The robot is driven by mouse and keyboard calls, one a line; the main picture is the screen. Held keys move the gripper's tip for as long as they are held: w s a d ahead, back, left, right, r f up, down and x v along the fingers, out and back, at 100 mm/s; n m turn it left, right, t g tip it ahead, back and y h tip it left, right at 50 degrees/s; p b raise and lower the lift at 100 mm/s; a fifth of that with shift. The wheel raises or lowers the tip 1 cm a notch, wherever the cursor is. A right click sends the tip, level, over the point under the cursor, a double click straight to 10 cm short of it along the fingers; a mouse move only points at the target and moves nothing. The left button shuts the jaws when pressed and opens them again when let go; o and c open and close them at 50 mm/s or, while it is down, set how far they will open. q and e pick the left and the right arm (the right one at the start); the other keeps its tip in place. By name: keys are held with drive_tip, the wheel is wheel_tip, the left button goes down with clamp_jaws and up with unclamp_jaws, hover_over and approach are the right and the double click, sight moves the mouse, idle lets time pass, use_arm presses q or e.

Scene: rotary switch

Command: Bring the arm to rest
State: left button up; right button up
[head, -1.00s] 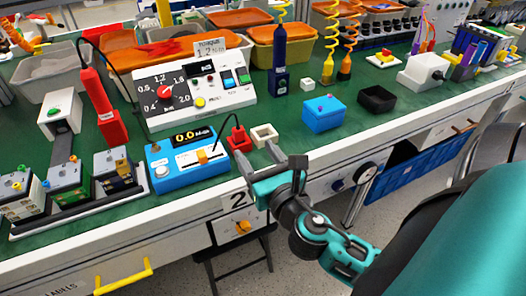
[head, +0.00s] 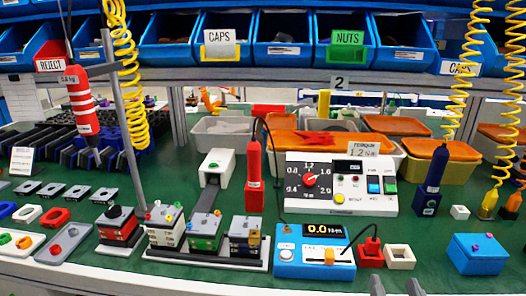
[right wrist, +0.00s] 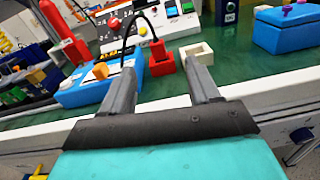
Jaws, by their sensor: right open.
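My right gripper (head: 395,287) shows only as two grey fingertips at the bottom edge of the head view. In the right wrist view my right gripper (right wrist: 158,80) is open and empty, its two fingers apart over the front edge of the bench. The torque box (head: 340,185) with its red rotary knob (head: 310,180) stands on the green bench beyond the fingers. The blue meter (head: 315,252) reading 0.0 lies nearer, left of the fingers. My left gripper is not in view.
A red block (head: 371,253) and a white square ring (head: 399,257) sit just beyond the fingertips. A blue box (head: 477,254) is to the right. A red screwdriver (head: 254,180) stands behind the meter. Blue bins (head: 284,38) line the shelf above.

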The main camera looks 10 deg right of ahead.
drive_tip(key=s+d+f+m+g+h, duration=0.1)
drive_tip(key=s+f+m+g, duration=0.2)
drive_tip(key=m, duration=0.6)
drive_tip(key=s+d+f+m+g, duration=0.1)
drive_tip(key=f+m+g, duration=0.3)
drive_tip(key=m, duration=0.5)
drive_tip(key=s+a+f+m+g+y, duration=0.6)
drive_tip(key=s+a+m, duration=0.3)
drive_tip(key=m, duration=0.3)
use_arm(q)
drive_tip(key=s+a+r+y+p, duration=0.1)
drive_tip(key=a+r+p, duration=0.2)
drive_tip(key=p, duration=0.6)
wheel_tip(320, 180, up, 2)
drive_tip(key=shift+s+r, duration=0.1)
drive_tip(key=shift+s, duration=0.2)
use_arm(e)
drive_tip(key=w+a+r+t+y, duration=0.1)
drive_tip(key=w+a+r+t, duration=0.1)
drive_tip(key=w+t, duration=0.4)
drive_tip(key=shift+w+a+t+y, duration=0.3)
drive_tip(key=shift+w+a, duration=0.1)
drive_tip(key=shift+w, duration=0.6)
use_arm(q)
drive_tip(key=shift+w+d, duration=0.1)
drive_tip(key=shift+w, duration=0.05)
